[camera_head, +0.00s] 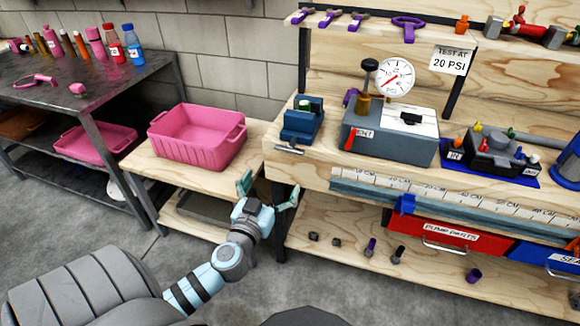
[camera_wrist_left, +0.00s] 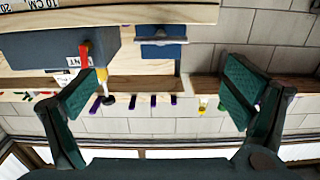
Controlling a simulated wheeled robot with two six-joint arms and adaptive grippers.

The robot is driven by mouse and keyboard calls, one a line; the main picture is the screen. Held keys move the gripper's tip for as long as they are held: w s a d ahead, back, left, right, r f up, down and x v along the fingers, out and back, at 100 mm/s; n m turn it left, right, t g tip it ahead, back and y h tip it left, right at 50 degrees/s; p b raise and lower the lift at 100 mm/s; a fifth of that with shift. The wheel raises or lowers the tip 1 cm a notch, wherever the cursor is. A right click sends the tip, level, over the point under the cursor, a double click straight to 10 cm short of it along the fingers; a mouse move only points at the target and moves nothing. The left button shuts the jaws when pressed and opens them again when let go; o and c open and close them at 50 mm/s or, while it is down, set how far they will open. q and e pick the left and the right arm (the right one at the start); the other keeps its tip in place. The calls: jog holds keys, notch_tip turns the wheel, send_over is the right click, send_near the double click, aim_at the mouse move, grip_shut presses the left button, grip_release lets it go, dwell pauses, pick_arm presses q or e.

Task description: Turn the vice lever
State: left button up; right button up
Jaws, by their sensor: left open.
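The small blue vice (camera_head: 303,122) sits at the left front corner of the wooden workbench. Its metal lever (camera_head: 289,150) sticks out at the vice's front, near the bench edge. My left gripper (camera_head: 267,190) is open and empty, below and left of the lever, in front of the bench corner and apart from it. In the left wrist view, which is upside down, the vice (camera_wrist_left: 161,50) shows beyond the gap between the two green fingers (camera_wrist_left: 158,92); a pale bar crosses it. My right gripper is not in view.
A grey test box (camera_head: 390,135) with a gauge (camera_head: 395,77) stands right of the vice. A pink bin (camera_head: 197,150) sits on the lower wooden table at left. A ruler rail (camera_head: 450,198) runs along the bench front, above a red drawer (camera_head: 445,235).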

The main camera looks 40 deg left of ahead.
aim_at(288, 151)
pick_arm(q)
jog(key=x, duration=0.9)
jog(key=p+x, duration=0.1)
jog(key=x, duration=0.4)
jog(key=shift+a+r, duration=0.1)
jog(key=shift+r, duration=0.15)
jog(key=c, duration=1.2)
jog(key=shift+o, duration=0.2)
